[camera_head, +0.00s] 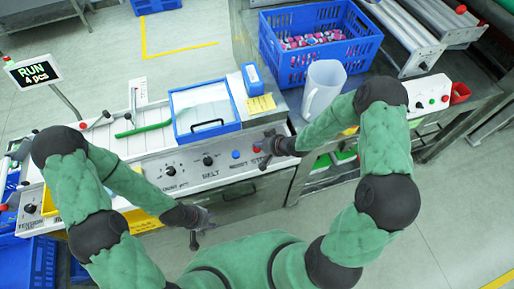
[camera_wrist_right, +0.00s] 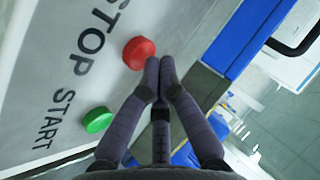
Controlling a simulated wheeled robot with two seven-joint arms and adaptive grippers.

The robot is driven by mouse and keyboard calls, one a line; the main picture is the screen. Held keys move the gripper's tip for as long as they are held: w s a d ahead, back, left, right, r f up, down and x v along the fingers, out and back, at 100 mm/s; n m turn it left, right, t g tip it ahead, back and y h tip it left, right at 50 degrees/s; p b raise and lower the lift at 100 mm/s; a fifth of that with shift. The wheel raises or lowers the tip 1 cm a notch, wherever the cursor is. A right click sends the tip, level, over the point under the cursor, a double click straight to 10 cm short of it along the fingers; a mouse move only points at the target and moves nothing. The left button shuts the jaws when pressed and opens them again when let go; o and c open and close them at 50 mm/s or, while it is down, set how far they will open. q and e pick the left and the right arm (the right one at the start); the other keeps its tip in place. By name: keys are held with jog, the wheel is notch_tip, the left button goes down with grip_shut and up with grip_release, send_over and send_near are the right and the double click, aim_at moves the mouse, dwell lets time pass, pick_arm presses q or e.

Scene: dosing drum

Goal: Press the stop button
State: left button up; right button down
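The stop button is a red round button (camera_wrist_right: 138,53) next to the word STOP on a pale panel, in the right wrist view. A green START button (camera_wrist_right: 97,120) sits beside it. My right gripper (camera_wrist_right: 160,62) has its fingertips together with nothing between them, close beside the red button; I cannot tell whether they touch it. In the head view my right gripper (camera_head: 267,150) is at the right end of the front control panel (camera_head: 190,165) and hides part of it. My left gripper (camera_head: 199,230) hangs in front of the panel, apart from it; its finger state is unclear.
A display (camera_head: 33,71) reads RUN. A blue-framed clear lid (camera_head: 205,106) stands behind the panel. A blue crate (camera_head: 318,62) of small pieces and a white jug (camera_head: 322,88) stand behind the right arm. A second control box (camera_head: 428,95) is at right.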

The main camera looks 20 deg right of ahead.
jog(key=shift+f+b, duration=0.3)
jog(key=shift+f, duration=0.1)
dwell(0.4)
dwell(0.4)
jog(key=shift+r+p, duration=0.85)
notch_tip(320, 180, up, 5)
jog(key=p, duration=0.4)
jog(key=shift+p, duration=0.3)
dwell(0.5)
